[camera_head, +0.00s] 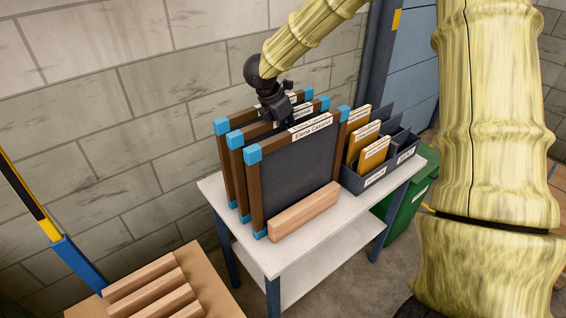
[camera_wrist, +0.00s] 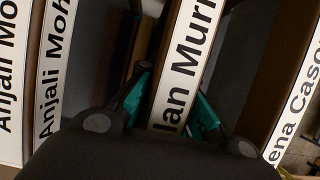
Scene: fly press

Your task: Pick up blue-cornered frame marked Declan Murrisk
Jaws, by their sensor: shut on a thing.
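Three blue-cornered wooden frames with dark panels stand one behind another on a white table. The middle frame (camera_head: 240,176) carries a white label that reads "lan Murri" in the wrist view (camera_wrist: 186,58); the rest of the name is cut off or covered. My gripper (camera_head: 281,120) reaches down onto its top bar. In the wrist view my gripper (camera_wrist: 176,106) has its teal-padded fingers shut on either side of that bar. The front frame (camera_head: 300,165) is marked Elena Cascoval or similar. The rear frame (camera_head: 224,160) is beside labels reading "Anjali Moh" in the wrist view (camera_wrist: 52,70).
A wooden block (camera_head: 304,211) lies before the front frame. A dark sorter (camera_head: 356,182) with yellow folders stands right on the white table (camera_head: 262,250). A green bin (camera_head: 408,208) is beyond. A slatted wooden rack (camera_head: 150,285) is lower left. The neighbouring frames stand close on both sides.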

